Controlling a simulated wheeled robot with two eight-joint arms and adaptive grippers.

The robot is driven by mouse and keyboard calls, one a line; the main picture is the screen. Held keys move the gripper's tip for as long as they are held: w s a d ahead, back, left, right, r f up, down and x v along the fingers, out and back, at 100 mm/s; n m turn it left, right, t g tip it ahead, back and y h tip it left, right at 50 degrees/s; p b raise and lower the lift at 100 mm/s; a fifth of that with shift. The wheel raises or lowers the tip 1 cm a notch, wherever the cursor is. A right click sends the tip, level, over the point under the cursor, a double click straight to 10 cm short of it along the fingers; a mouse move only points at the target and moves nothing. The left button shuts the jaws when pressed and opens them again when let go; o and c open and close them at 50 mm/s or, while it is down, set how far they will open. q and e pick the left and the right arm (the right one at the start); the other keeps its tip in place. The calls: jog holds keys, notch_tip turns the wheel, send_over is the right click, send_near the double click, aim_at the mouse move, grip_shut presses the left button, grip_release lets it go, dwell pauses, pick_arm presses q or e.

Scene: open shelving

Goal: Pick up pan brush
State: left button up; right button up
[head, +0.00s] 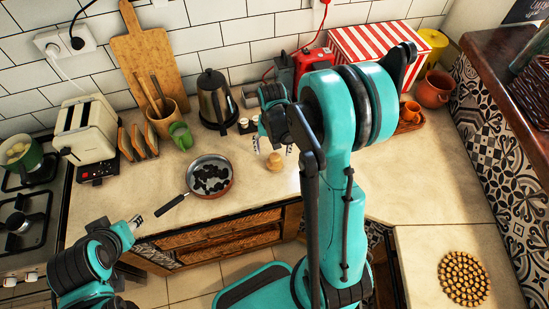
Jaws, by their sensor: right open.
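A small light-wood object with a round knob top, which looks like the pan brush (274,163), stands upright on the counter (245,185), right of the frying pan. My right gripper (272,146) is open and points down just above the brush, with a finger on either side of its top. I see no contact between them. My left gripper (137,221) is low at the left, in front of the counter edge and away from the brush. Its jaws are too small to read.
A frying pan (222,186) with dark pieces lies left of the brush, its handle toward the front edge. A kettle (214,103), small jars (243,124), a green mug (181,136) and a toaster (87,133) stand behind and left. A red-striped box (372,48) is behind my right arm.

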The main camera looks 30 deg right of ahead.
aim_at(275, 156)
jog(key=f, duration=0.2)
jog(key=f+b, duration=0.1)
jog(key=f, duration=0.3)
jog(key=shift+d+f+b, duration=0.1)
jog(key=shift+d+b, duration=0.25)
jog(key=shift+d, duration=0.05)
jog(key=shift+f, duration=0.4)
jog(key=c, duration=1.3)
